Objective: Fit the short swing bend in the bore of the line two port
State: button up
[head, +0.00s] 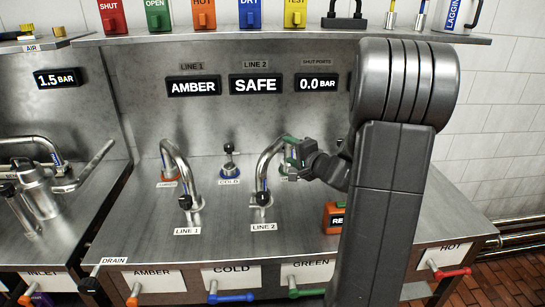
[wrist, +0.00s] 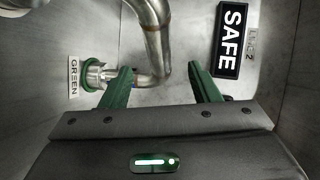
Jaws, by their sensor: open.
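A curved steel swing bend (head: 268,155) stands upright at the line two port (head: 263,203); its near end meets the dark-handled fitting there, and I cannot tell how deep it sits. The bend arches back and right to the green port. In the wrist view the steel bend (wrist: 155,35) comes down to the green-ringed green port (wrist: 88,75), with its end at the collar. My gripper (head: 292,158) is at the bend's far side by the green port. Its green fingers (wrist: 160,72) are open, spread to either side of the tube's lower part, with no visible grip.
A similar bend (head: 180,155) joins line 1 and the amber port. The cold port (head: 229,165) stands between. Line 2's sign (head: 255,85) reads SAFE.

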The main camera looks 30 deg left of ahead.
aim_at(280, 147)
jog(key=shift+x, duration=0.8)
jog(key=shift+s+p+x, duration=0.2)
jog(key=shift+p+x, duration=0.85)
jog(key=shift+x, duration=1.85)
grip_shut()
